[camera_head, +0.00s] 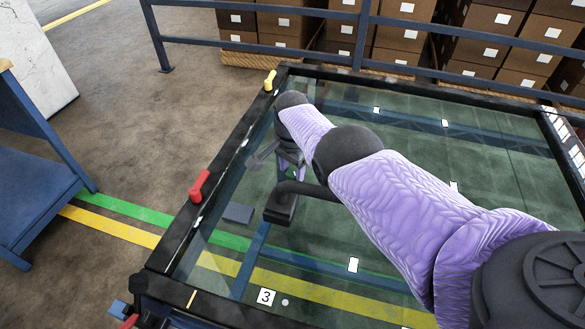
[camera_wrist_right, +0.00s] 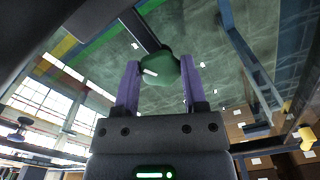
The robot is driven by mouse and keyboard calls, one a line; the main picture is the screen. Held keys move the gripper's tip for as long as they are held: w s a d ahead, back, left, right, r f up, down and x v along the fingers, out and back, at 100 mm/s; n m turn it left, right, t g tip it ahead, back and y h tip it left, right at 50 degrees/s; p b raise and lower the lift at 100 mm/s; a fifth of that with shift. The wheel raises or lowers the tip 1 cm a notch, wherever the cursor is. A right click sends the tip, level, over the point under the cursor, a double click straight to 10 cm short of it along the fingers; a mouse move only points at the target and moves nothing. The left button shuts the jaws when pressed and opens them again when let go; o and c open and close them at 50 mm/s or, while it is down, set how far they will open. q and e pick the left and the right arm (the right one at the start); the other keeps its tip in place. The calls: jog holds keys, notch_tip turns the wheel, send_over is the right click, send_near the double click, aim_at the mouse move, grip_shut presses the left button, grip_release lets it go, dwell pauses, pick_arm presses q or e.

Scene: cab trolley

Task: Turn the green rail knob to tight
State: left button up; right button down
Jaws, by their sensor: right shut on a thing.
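The green rail knob (camera_wrist_right: 166,68) shows in the right wrist view, with a pale pointer mark on its left part. My right gripper (camera_wrist_right: 159,76) is around it, one purple finger on each side, and is shut on it. In the head view my purple right arm reaches over the glass-topped trolley (camera_head: 480,190) toward its left rail (camera_head: 222,165). There the arm's dark end hides the green knob, and the fingertips cannot be made out clearly. The tight marking is not legible. My left gripper is not in view.
On the left rail are a red knob (camera_head: 200,186) and a yellow knob (camera_head: 270,80). A blue barrier (camera_head: 330,45) and stacked cartons (camera_head: 400,40) stand behind the trolley. A blue cart (camera_head: 35,190) stands at left, with open floor (camera_head: 140,110) between.

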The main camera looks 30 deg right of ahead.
jog(key=m, duration=0.5)
jog(key=shift+w+r+m, duration=0.1)
jog(key=shift+w+m, duration=0.1)
jog(key=shift+m, duration=0.4)
jog(key=shift+c, duration=0.7)
grip_release()
